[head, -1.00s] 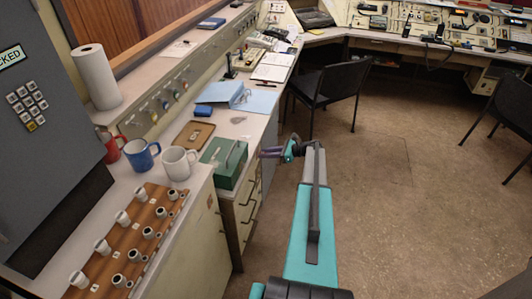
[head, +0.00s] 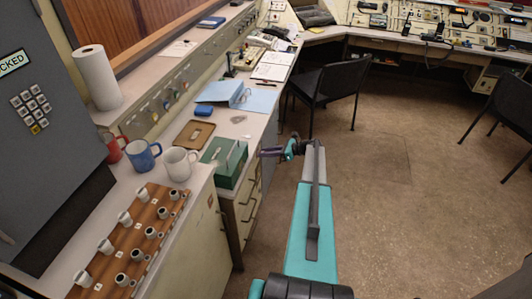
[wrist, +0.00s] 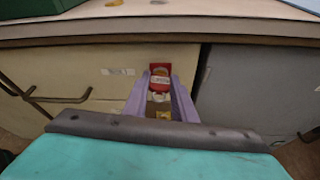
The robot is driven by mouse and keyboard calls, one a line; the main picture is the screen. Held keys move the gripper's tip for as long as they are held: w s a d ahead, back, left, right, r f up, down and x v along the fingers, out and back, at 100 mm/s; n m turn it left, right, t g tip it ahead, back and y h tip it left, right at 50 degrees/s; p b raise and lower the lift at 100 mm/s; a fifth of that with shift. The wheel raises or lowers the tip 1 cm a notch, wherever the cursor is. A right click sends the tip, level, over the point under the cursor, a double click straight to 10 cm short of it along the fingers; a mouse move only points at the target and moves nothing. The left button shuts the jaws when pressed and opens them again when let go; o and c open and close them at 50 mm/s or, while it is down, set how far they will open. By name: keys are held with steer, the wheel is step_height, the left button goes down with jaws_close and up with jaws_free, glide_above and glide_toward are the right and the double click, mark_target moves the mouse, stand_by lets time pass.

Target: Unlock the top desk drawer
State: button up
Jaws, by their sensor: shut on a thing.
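My gripper (head: 270,152) is at the front of the desk, just right of the green box, with its purple fingers pointing at the desk. In the wrist view my gripper (wrist: 160,78) is shut on a small red piece (wrist: 160,74) with white on it. A yellow, brass-like bit (wrist: 159,115) shows between the fingers; I cannot tell whether these are one key and its tag. Beyond is the beige top drawer front (wrist: 90,72) with a dark bar handle at its left. The lock is not discernible, and contact with the drawer front is unclear.
The desktop edge (wrist: 240,28) overhangs just above my fingers. A grey panel (wrist: 260,85) is to the right of the drawer. The green box (head: 226,165), mugs and a cup rack stand on top.

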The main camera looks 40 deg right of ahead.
steer(key=shift+b, duration=0.4)
steer(key=o, duration=1)
steer(key=shift+s, duration=0.1)
steer(key=shift+p+v, duration=0.6)
steer(key=shift+v, duration=2.85)
steer(key=shift+f, duration=0.1)
